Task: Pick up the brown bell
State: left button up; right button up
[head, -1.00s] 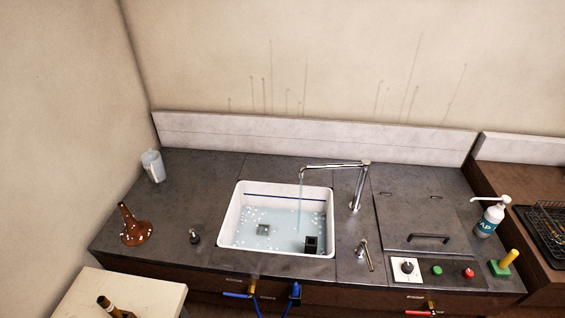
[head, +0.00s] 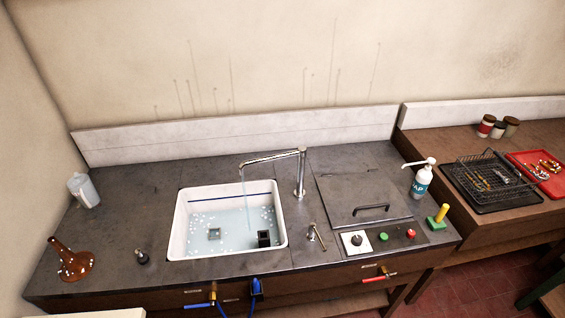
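The brown bell (head: 72,262) stands on the left part of the dark counter, near its front left edge. Its wide flare is down on the counter and its narrow neck points up, leaning to the left. Nothing touches it. Neither of my grippers shows in the head view.
A white sink (head: 176,235) with water is right of the bell, under a running faucet (head: 299,175). A small dark knob (head: 143,257) stands between bell and sink. A clear jug (head: 83,190) is behind the bell. A soap bottle (head: 421,182) and wire basket (head: 492,178) are at right.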

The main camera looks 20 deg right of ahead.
aim_at(80, 266)
jog(key=u, duration=1.35)
